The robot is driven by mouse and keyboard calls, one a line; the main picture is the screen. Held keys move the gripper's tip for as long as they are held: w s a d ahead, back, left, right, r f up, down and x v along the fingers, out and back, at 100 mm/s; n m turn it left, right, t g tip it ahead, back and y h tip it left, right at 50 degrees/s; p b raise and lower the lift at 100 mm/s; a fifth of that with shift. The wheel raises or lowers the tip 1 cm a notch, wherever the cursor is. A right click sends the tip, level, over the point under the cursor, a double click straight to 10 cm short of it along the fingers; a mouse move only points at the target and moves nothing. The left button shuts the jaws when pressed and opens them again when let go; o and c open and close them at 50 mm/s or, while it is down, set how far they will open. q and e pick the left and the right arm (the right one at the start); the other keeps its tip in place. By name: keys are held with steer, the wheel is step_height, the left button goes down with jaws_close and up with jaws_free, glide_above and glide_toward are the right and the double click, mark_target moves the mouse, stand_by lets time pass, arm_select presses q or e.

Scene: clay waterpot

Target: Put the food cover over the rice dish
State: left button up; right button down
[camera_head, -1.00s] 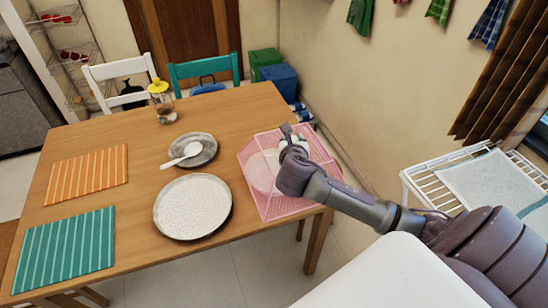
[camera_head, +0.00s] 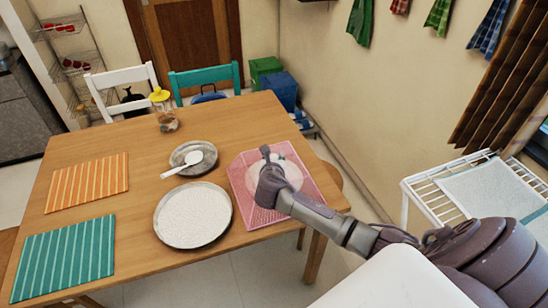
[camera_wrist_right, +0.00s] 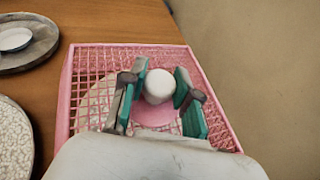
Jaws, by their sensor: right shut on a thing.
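The pink mesh food cover (camera_head: 242,192) is at the right end of the wooden table. In the right wrist view, its white knob (camera_wrist_right: 158,86) sits between the fingers of my right gripper (camera_wrist_right: 160,90), which is shut on it. My right gripper also shows in the head view (camera_head: 266,160). A pale round shape shows through the mesh; I cannot tell what it is. The large plate with white grains, seemingly the rice dish (camera_head: 193,214), stands uncovered just left of the cover. I cannot tell whether the cover touches the table. My left gripper is not in view.
Orange (camera_head: 88,182) and teal (camera_head: 65,252) striped mats lie at left. A jar with a yellow lid (camera_head: 162,108) stands at the back. A white rack (camera_head: 425,203) stands right of the table.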

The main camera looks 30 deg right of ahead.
steer(key=shift+f, duration=0.4)
steer(key=c, duration=0.8)
jaws_free()
steer(key=shift+c, duration=0.2)
steer(key=shift+r, duration=0.6)
steer(key=v, duration=1.2)
steer(key=shift+f, duration=0.25)
